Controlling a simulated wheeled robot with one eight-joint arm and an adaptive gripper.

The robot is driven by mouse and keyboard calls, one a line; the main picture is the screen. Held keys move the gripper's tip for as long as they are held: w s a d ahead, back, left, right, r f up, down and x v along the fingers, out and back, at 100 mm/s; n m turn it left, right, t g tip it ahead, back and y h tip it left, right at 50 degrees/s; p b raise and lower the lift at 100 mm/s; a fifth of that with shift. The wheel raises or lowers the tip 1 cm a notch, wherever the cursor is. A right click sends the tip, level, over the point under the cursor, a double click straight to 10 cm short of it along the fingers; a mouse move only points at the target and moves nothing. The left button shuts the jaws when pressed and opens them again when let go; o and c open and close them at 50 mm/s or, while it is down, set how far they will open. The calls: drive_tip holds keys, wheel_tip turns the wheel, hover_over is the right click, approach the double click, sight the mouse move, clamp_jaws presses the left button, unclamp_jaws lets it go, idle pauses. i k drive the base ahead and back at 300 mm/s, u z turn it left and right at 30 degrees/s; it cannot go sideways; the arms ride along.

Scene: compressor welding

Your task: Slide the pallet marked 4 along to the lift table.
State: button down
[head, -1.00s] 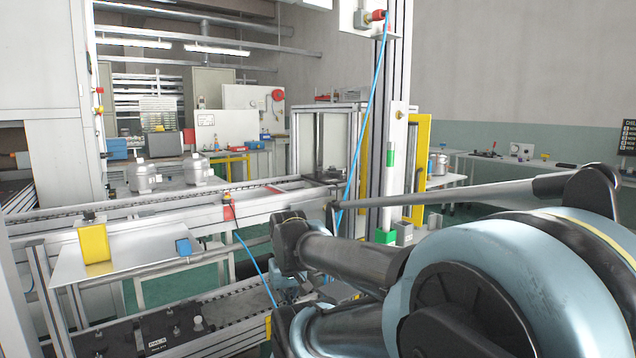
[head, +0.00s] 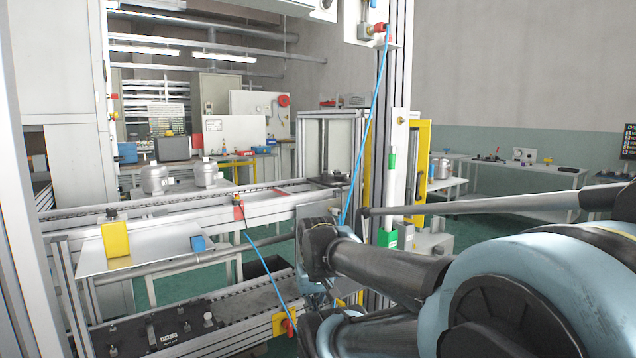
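A dark pallet (head: 142,338) with a small white label lies on the lower conveyor at the bottom left, cut by the picture's lower edge. The label is too small to read surely. It carries small upright pins and knobs. The lower conveyor (head: 240,303) runs from it to the right, to an end with yellow parts. I cannot make out the lift table surely; my arm covers the area right of that end. My arm reaches in from the right, well right of the pallet and apart from it. I cannot make out my gripper's fingers.
An upper conveyor (head: 160,211) runs above and behind the lower one. A shelf plate (head: 150,252) with a yellow block (head: 116,238) overhangs the pallet's area. A tall aluminium post (head: 397,75) with a blue hose stands behind my arm. Grey compressors (head: 154,179) stand further back.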

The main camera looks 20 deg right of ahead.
sight(336, 180)
drive_tip(key=i, duration=1.05)
